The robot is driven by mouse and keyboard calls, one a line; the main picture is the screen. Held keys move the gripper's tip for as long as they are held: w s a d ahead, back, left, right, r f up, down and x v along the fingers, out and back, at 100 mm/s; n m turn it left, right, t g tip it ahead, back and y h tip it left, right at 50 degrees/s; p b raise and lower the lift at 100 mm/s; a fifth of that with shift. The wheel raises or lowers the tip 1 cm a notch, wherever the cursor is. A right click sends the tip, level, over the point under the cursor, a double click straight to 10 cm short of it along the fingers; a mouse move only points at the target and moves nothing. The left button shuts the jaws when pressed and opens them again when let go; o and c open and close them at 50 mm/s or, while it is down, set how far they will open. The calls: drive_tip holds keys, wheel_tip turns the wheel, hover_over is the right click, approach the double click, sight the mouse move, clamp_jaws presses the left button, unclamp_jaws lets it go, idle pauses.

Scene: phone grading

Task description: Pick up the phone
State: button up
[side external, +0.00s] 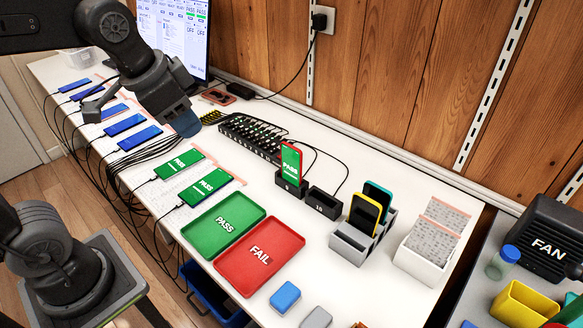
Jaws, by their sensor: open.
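Several phones are in the side external view. One with a red edge and green PASS screen (291,163) stands upright in a dock (291,190). Two phones with green PASS screens, one farther back (179,163) and one nearer (206,187), lie flat with cables attached. Several blue-screen phones lie in a row at the left, one of them (139,138) just left of and below my gripper. My gripper (165,112) is open above the back left of the table, pointing down. Its fingertips are partly hard to make out, and I see nothing held between them.
A green PASS tray (224,244) and red FAIL tray (288,234) lie empty at the front. A grey rack (352,244) holds a yellow-cased phone (365,214) and a teal one. A black hub (250,137) with cables lies behind. Bare table shows between the docks and trays.

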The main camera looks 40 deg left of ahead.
drive_tip(key=w+m+g, duration=0.2)
drive_tip(key=w+m, duration=0.3)
drive_tip(key=w, duration=0.6)
drive_tip(key=m+g, duration=0.3)
drive_tip(key=m, duration=0.7)
hover_over(292, 156)
drive_tip(key=a, duration=0.1)
wheel_tip(292, 156, down, 14)
drive_tip(key=f, duration=0.7)
drive_tip(key=shift+w+f, duration=0.25)
drive_tip(key=shift+f, duration=0.1)
drive_tip(key=shift+d+f, duration=0.15)
drive_tip(key=shift+f, duration=2.85)
clamp_jaws()
